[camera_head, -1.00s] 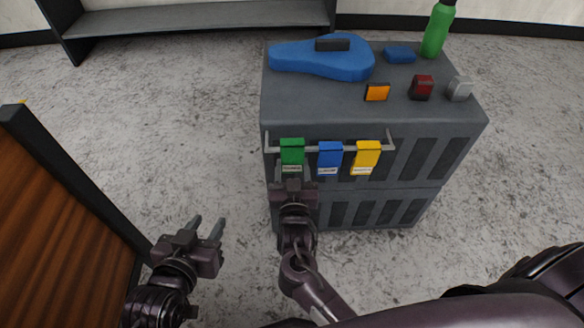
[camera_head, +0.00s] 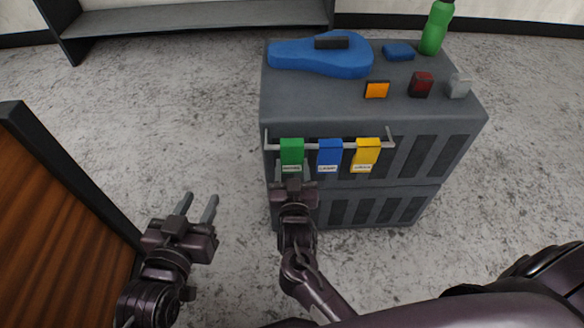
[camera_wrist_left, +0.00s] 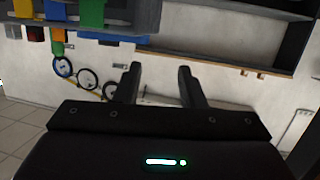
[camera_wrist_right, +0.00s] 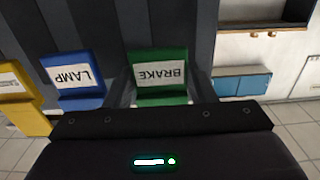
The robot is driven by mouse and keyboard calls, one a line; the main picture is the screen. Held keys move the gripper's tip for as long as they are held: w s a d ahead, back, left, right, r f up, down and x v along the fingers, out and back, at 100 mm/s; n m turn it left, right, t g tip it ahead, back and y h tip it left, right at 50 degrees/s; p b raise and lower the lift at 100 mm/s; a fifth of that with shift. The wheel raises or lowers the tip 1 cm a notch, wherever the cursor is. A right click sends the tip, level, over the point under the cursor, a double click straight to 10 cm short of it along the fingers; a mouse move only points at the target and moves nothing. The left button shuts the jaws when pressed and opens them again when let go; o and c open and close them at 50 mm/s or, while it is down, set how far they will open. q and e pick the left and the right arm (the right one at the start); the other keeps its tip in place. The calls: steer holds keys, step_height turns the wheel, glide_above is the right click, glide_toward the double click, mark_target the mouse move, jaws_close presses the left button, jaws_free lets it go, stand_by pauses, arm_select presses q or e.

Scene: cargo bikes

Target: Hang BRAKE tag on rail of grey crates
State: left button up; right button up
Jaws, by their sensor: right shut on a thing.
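The green BRAKE tag (camera_head: 291,150) hangs at the left end of the rail (camera_head: 312,147) on the front of the grey crates (camera_head: 300,105). In the right wrist view the tag (camera_wrist_right: 158,62) shows its white BRAKE label upside down. My right gripper (camera_head: 293,180) is shut on the lower part of this tag, a finger at each side. A blue LAMP tag (camera_head: 329,152) and a yellow tag (camera_head: 366,154) hang to its right on the same rail. My left gripper (camera_head: 196,207) is open and empty, left of the crates and away from the tags.
A wooden panel (camera_head: 55,220) stands at left. Floor between is clear.

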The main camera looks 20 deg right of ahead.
steer(key=o, duration=1)
